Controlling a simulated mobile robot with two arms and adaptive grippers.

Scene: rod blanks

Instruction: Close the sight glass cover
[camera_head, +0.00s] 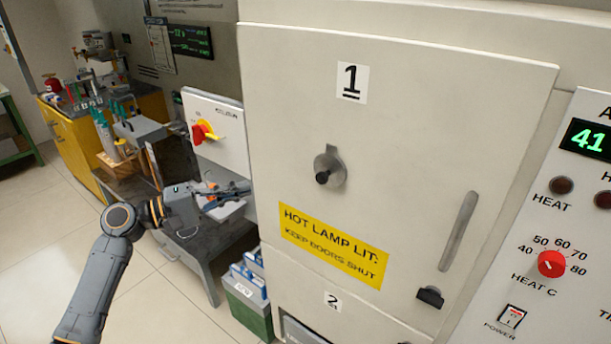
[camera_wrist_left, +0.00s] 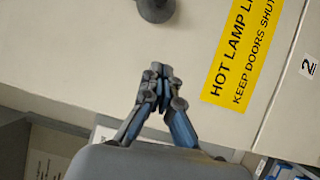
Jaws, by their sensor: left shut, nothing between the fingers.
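The sight glass cover (camera_head: 329,165) is a small grey metal disc with a black knob, on the upper door marked 1. No open glass shows around it, and I cannot tell how far it is turned. Part of it shows at the top edge of the left wrist view (camera_wrist_left: 156,9). My left gripper (camera_head: 244,188) is left of the door and the cover, at about the cover's height. In the left wrist view (camera_wrist_left: 159,72) its fingertips are together and empty, apart from the cover. My right gripper is not in view.
The door (camera_head: 420,130) has a long handle (camera_head: 459,231) at right and a yellow warning label (camera_head: 333,246) below the cover. A white box with a red and yellow switch (camera_head: 205,132) is behind my left arm. A green crate (camera_head: 247,306) stands on the floor below.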

